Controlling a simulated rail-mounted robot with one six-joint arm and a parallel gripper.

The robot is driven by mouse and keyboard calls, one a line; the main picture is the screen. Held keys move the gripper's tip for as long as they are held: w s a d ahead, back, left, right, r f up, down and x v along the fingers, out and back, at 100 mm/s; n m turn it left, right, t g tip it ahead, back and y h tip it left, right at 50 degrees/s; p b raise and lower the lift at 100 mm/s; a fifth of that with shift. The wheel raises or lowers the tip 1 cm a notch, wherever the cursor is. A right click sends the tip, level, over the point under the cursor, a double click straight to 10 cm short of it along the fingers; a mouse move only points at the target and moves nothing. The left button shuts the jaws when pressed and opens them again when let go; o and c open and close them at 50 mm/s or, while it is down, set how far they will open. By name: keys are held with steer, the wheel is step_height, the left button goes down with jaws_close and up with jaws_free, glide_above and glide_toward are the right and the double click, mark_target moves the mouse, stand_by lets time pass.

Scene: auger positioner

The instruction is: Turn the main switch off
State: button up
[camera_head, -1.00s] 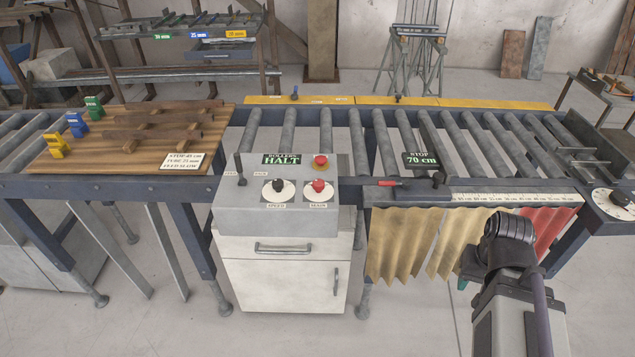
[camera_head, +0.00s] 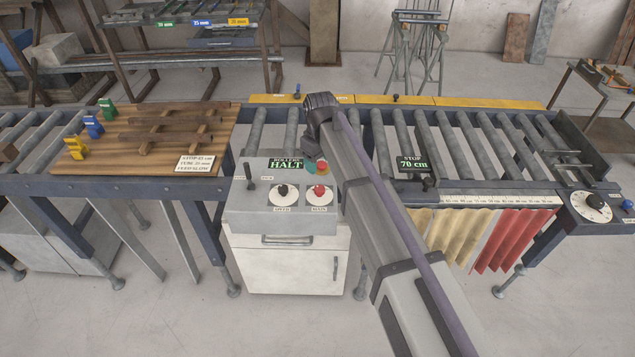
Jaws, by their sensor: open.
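The main switch (camera_head: 319,192) is a red knob on a white round dial, on the sloping top of the grey control console (camera_head: 250,214). A small label sits below it. My gripper (camera_head: 313,167) hangs above the back of the console, just behind the main switch and apart from it in the picture. Its jaws are open, though mostly hidden by my wrist; a teal fingertip part shows. It partly covers the red mushroom button (camera_head: 322,167). Which way the knob points is too small to tell.
A black speed knob (camera_head: 282,191) sits left of the main switch, and a black lever (camera_head: 249,178) stands further left. The display (camera_head: 287,164) reads HALT. A second display (camera_head: 412,164) reads STOP 70 cm. Roller conveyor (camera_head: 440,140) runs behind and right.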

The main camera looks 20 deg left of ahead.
mark_target(320, 188)
step_height(320, 188, down, 11)
steer(key=b, duration=1.1)
steer(key=shift+f, duration=0.1)
steer(key=shift+s+r, duration=0.1)
steer(key=shift+r, duration=0.1)
steer(key=shift+c, duration=0.2)
steer(key=c, duration=0.9)
